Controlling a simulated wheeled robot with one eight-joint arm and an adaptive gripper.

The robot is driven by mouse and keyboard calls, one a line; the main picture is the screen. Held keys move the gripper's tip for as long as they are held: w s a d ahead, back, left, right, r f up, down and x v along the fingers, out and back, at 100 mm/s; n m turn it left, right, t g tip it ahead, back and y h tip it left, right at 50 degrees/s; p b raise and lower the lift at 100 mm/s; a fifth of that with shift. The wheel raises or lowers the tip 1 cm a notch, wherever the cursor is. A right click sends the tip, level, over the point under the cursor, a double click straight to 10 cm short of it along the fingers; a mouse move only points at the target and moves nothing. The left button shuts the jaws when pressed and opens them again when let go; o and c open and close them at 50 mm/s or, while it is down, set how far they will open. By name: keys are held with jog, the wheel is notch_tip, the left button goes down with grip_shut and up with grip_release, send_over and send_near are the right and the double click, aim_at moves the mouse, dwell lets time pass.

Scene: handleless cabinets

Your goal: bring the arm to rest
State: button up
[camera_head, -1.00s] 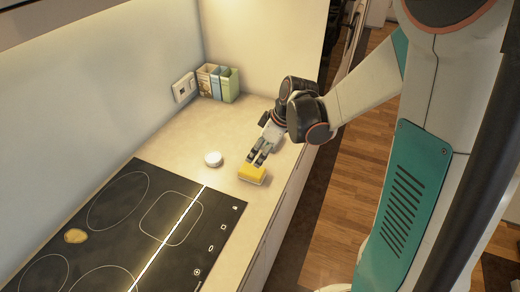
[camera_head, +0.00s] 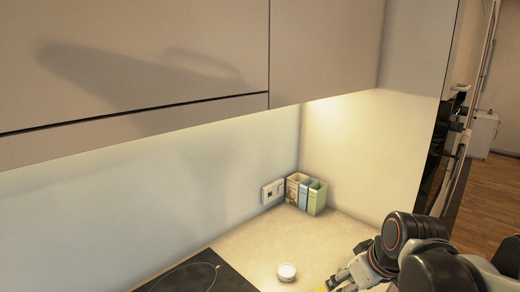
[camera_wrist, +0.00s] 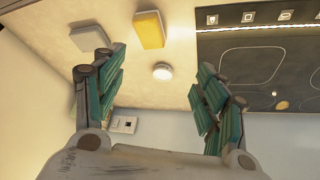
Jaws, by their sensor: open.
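My gripper (camera_wrist: 160,95) is open and empty in the wrist view, its two green-padded fingers spread wide apart. In the head view my gripper (camera_head: 342,280) shows at the lower edge, over the counter to the right of a white round object (camera_head: 286,272). A yellow sponge-like block (camera_wrist: 149,30) lies on the counter, clear of the fingers in the wrist view. Only a sliver of yellow shows at the bottom of the head view. My arm's dark wrist joints fill the lower right there.
The counter (camera_head: 245,250) holds several small boxes (camera_head: 306,194) in the corner, beside a wall socket (camera_head: 272,191). A black cooktop (camera_head: 195,276) lies at lower left. Closed upper cabinets (camera_head: 320,45) overhang the counter. A pale flat block (camera_wrist: 90,37) shows in the wrist view.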

jog(key=s+m+t+h+b, duration=0.1)
jog(key=s+m, duration=0.3)
jog(key=s, duration=0.5)
jog(key=shift+a+r+t+b, duration=0.25)
jog(key=shift+r+t+b, duration=0.15)
jog(key=shift+t+b, duration=0.25)
jog(key=shift+o, duration=0.5)
